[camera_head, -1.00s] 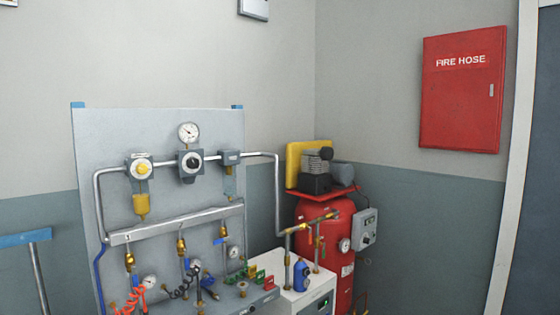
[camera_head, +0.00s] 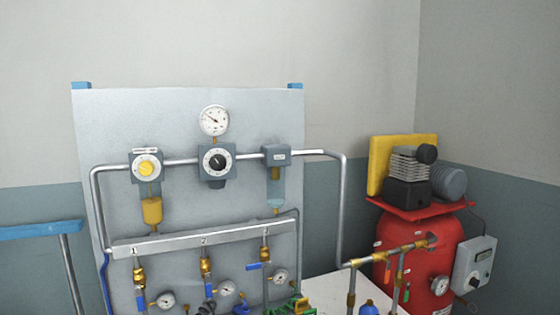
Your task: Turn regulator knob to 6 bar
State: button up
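The regulator knob (camera_head: 217,161) is a black dial with a pale ring on a grey block in the middle of the pipe on the panel. A round white gauge (camera_head: 214,121) stands just above it, with a dark needle whose reading is too small to tell. To the left, on the same pipe, is another unit with a yellow knob (camera_head: 147,168) and a yellow bowl below it. My gripper is not in view, and nothing touches the regulator knob.
A grey panel (camera_head: 240,120) carries the pipework. A numbered manifold bar (camera_head: 190,239) with valves and small gauges runs below. A filter unit (camera_head: 276,157) sits right of the regulator. A red compressor tank (camera_head: 425,260) stands at right, a blue-topped stand (camera_head: 40,231) at left.

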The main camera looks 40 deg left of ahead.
aim_at(218, 162)
jog(key=u, duration=0.7)
jog(key=i, duration=1.1)
jog(key=u, duration=0.85)
